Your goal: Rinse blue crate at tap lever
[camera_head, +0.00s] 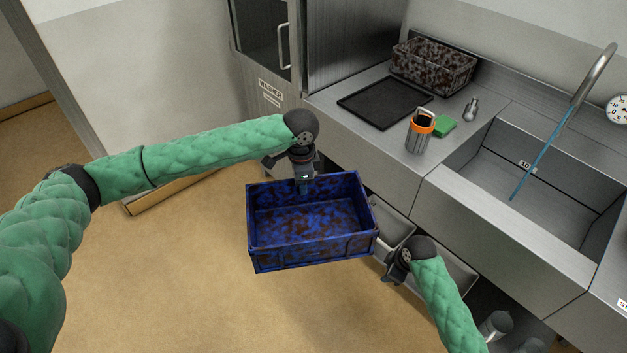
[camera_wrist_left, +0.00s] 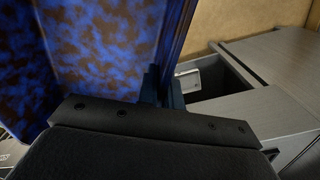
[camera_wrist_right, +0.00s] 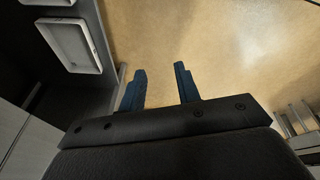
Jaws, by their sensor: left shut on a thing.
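The blue crate (camera_head: 310,252) is blotched with brown dirt and hangs in the air over the floor, left of the counter. My left gripper (camera_head: 304,188) is shut on its far rim. In the left wrist view the blotched crate wall (camera_wrist_left: 105,50) rises beside the fingers. My right gripper (camera_head: 392,272) is near the crate's right side, apart from it. In the right wrist view its two fingers (camera_wrist_right: 160,88) stand apart with nothing between them. A thin blue stream of water (camera_head: 545,147) runs from the curved tap (camera_head: 597,75) into the sink (camera_head: 470,185). I cannot make out the tap lever.
A brown-blotched crate (camera_head: 433,66) and a black tray (camera_head: 384,103) are on the counter's back left. An orange-topped canister (camera_head: 419,133), a green sponge (camera_head: 444,126) and a small metal bottle (camera_head: 471,109) stand left of the sink. Grey bins (camera_head: 393,232) sit below the counter.

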